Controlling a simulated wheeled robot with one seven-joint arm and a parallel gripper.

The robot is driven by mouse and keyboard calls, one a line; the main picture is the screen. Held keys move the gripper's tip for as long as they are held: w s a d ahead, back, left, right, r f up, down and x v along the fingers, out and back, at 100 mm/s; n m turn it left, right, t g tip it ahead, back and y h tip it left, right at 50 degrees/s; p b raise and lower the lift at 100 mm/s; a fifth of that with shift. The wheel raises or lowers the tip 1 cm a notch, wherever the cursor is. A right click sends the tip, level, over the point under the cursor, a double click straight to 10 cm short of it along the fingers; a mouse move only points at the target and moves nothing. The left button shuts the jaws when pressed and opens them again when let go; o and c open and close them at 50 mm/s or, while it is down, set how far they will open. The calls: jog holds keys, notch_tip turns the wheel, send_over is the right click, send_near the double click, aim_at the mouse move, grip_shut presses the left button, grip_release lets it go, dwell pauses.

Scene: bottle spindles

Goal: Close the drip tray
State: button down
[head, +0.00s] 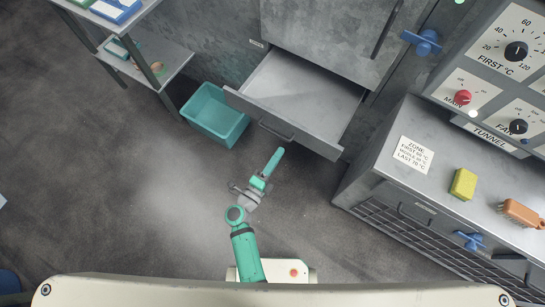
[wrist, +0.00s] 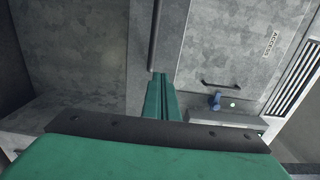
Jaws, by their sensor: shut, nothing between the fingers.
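The drip tray (head: 308,92) is a grey metal drawer pulled out from the base of the grey cabinet in the head view. It is empty, and its front panel carries a dark bar handle (head: 275,132). My gripper (head: 280,152) is shut and empty. Its green fingers point toward the tray front, just short of the handle, with an apparent small gap. In the wrist view my shut fingers (wrist: 160,95) point at the cabinet. I cannot clearly make out the tray there.
A teal bin (head: 214,114) stands on the floor left of the tray. A grey counter (head: 420,150) with a yellow sponge (head: 463,184) and an orange brush (head: 520,213) is at the right. A shelf (head: 150,62) stands upper left. The floor before the tray is clear.

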aim_at(294, 131)
jog(key=x, duration=0.8)
